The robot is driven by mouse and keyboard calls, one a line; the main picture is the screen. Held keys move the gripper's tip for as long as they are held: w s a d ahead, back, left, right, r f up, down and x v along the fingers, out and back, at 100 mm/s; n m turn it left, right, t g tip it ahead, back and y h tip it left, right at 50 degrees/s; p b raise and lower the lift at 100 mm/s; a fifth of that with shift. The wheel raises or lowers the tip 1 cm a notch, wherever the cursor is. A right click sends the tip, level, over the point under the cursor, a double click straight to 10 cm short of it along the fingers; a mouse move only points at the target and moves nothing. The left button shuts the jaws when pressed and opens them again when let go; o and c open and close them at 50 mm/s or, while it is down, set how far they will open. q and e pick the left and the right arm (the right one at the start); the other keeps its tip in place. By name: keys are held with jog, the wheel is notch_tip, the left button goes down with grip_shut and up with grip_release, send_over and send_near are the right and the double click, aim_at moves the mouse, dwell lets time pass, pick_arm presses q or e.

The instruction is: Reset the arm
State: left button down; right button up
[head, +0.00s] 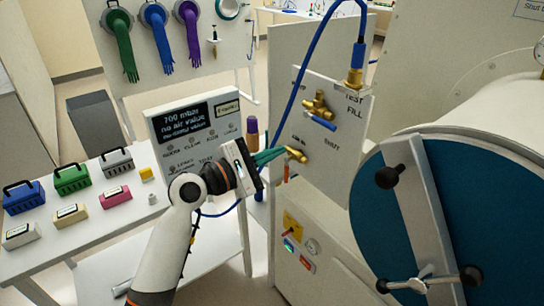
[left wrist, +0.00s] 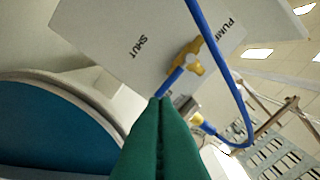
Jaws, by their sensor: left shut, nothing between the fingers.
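My left arm (head: 165,240) reaches up from the bottom of the head view toward the valve panel (head: 335,165). Its gripper (head: 282,152) has green fingers, shut together with nothing between them. The fingertips are close to a brass fitting (head: 296,155) low on the panel; I cannot tell if they touch. In the left wrist view the shut fingers (left wrist: 158,102) point at the panel (left wrist: 110,35), near a brass valve (left wrist: 187,58) with a blue handle (left wrist: 170,82). A brass valve (head: 318,103) with a blue handle (head: 320,121) sits higher in the head view. My right gripper is not in view.
A round blue door (head: 390,225) with a clamp bar fills the right. A display box (head: 195,120) stands behind my wrist. Several coloured cases (head: 72,178) lie on the left table. Gloves (head: 156,35) hang behind. A blue hose (head: 300,75) loops by the panel.

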pick_arm(q)
jog(key=shift+s+a, duration=0.1)
jog(key=shift+a, duration=0.05)
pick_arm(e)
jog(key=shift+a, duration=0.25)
